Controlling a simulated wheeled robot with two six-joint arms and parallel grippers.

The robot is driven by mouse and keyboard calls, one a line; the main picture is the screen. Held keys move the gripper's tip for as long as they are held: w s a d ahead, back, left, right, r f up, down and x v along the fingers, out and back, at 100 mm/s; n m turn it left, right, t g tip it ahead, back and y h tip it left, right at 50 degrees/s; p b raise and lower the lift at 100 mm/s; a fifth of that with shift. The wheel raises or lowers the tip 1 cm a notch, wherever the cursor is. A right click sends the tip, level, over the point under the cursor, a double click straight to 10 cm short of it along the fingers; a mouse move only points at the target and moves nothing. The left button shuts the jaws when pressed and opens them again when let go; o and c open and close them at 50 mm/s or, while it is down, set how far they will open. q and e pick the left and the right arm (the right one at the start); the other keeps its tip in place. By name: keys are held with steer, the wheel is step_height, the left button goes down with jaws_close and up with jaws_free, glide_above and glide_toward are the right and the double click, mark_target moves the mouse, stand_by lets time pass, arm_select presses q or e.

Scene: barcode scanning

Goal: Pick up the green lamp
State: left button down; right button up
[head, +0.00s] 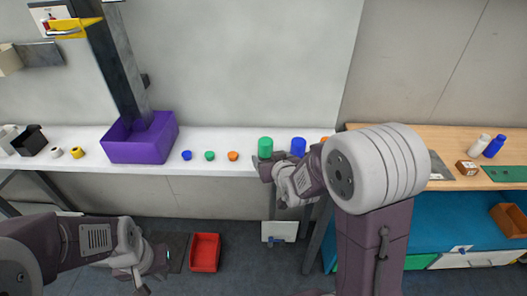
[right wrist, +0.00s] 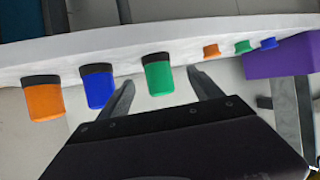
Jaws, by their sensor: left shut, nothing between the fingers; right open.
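The green lamp (head: 265,146) is a tall green cylinder on the white table, left of a blue one. In the right wrist view it (right wrist: 159,76) shows with a dark band at one end. My right gripper (head: 264,168) is at the table's front edge, just in front of the lamp. In the right wrist view its open fingers (right wrist: 161,80) point at the lamp, one to each side; I cannot tell whether the lamp lies between them in depth. My left gripper (head: 145,280) is low over the floor at the left, shut and empty.
A blue cylinder (head: 298,146) and an orange one (head: 326,141), partly hidden by my arm, stand right of the lamp. Small blue (head: 187,155), green (head: 209,156) and orange (head: 233,156) pieces lie to the left, beside a purple bin (head: 138,148). A red bin (head: 205,252) is on the floor.

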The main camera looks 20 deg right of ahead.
mark_target(267, 151)
steer(key=shift+w+t, duration=0.3)
steer(key=shift+w, duration=0.2)
steer(key=shift+w+d+r, duration=0.1)
steer(key=shift+d+r, duration=0.05)
steer(key=shift+r, duration=0.05)
steer(key=shift+w+f, duration=0.1)
steer(key=shift+w, duration=0.15)
steer(key=x, duration=0.3)
steer(key=shift+w, duration=0.1)
steer(key=shift+w+f+p, duration=0.15)
steer(key=shift+w+p, duration=0.15)
steer(key=shift+w, duration=0.15)
steer(key=x, duration=0.4)
steer(key=shift+w+f, duration=0.1)
steer(key=shift+w, duration=0.15)
steer(key=shift+s, duration=0.1)
steer(key=shift+c, duration=0.3)
